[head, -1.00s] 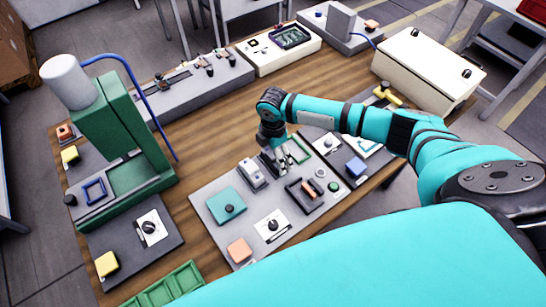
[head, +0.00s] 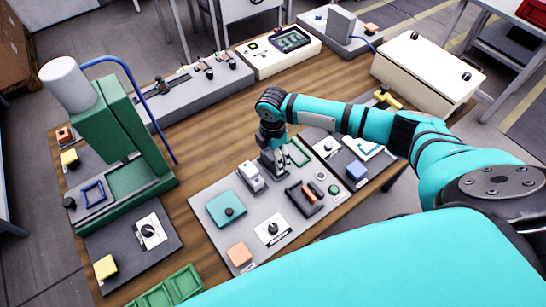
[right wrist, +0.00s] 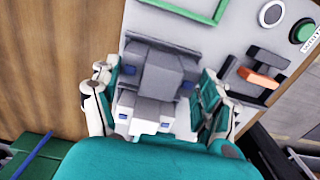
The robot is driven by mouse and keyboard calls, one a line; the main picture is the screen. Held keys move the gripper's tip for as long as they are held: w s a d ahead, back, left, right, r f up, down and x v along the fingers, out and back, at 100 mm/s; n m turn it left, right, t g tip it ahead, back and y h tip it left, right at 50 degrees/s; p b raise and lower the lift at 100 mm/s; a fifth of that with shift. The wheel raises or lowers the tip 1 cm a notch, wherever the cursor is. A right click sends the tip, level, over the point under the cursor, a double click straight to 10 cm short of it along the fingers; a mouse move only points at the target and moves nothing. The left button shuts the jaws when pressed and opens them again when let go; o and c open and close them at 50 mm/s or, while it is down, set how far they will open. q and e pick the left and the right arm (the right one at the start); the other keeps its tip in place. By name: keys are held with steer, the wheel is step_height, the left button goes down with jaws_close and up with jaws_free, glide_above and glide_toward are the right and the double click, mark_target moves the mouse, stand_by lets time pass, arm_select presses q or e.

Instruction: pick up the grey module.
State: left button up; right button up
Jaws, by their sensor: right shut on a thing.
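The grey module (right wrist: 158,72) is a blocky grey piece with small blue squares, seen between the fingers in the right wrist view. My right gripper (right wrist: 155,80) has one finger on each side of it and is shut on it. In the head view, my right gripper (head: 273,165) is low over the light grey board, beside a pale grey block (head: 251,177). The gripper partly hides what is beneath it there. I cannot tell whether the module is clear of the board. My left gripper is not in view.
The light grey board (head: 203,190) also carries a teal block (head: 226,209), a dark slotted holder (head: 305,197), a green frame (head: 299,152) and a dial (head: 272,228). A green press (head: 125,125) stands at left. Bare wooden tabletop (head: 205,135) lies behind the board.

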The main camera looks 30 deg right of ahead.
step_height(320, 180, up, 2)
steer(key=shift+r+b, duration=0.15)
steer(key=shift+b, duration=0.4)
steer(key=s+d+r+b, duration=0.1)
steer(key=s+r+b, duration=0.15)
steer(key=s, duration=1.35)
steer(key=w+a+r+m+b, duration=0.1)
steer(key=a+r+m, duration=0.2)
steer(key=m, duration=0.6)
steer(key=w+a+r+m+b, duration=0.1)
steer(key=w+a+r+m, duration=0.1)
steer(key=r+m, duration=0.5)
steer(key=shift+w+a+r+m, duration=0.25)
steer(key=shift+a+m, duration=0.4)
steer(key=shift+m, duration=1.15)
